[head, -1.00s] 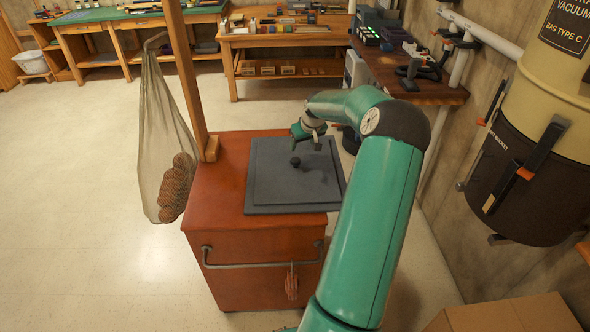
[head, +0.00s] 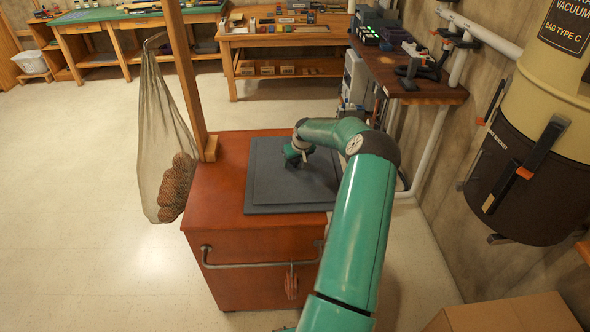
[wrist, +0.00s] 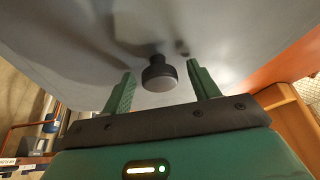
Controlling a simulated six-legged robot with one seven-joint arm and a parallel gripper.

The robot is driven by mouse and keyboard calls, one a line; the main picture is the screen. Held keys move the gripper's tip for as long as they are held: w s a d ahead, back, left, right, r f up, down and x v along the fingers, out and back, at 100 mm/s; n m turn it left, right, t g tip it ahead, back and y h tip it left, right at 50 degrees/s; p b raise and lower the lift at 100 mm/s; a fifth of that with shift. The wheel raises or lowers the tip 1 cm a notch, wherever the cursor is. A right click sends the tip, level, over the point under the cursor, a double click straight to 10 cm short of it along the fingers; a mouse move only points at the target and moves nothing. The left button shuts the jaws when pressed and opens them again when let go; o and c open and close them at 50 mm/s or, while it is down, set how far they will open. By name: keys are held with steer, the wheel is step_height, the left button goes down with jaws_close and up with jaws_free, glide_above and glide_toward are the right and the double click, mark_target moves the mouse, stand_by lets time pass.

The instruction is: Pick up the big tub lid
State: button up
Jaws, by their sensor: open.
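The big tub lid (head: 270,189) is a flat dark grey square with a raised inner panel, lying on top of the reddish-brown cabinet (head: 222,190). In the wrist view its grey surface (wrist: 225,30) fills the upper part, with a round black knob (wrist: 158,73) standing out from it. My gripper (head: 304,163) is over the middle of the lid in the head view, hiding the knob there. In the wrist view my gripper (wrist: 162,82) is open, with one green finger on each side of the knob. Gaps show between the fingers and the knob.
A wooden post (head: 188,80) rises from the cabinet's left edge, with a net bag of round brown things (head: 175,188) hanging beside it. A large vacuum canister (head: 520,150) hangs at the right wall. A cardboard box (head: 505,318) sits lower right. Floor on the left is clear.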

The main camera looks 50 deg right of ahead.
steer(key=c, duration=1.2)
steer(key=shift+r, duration=0.1)
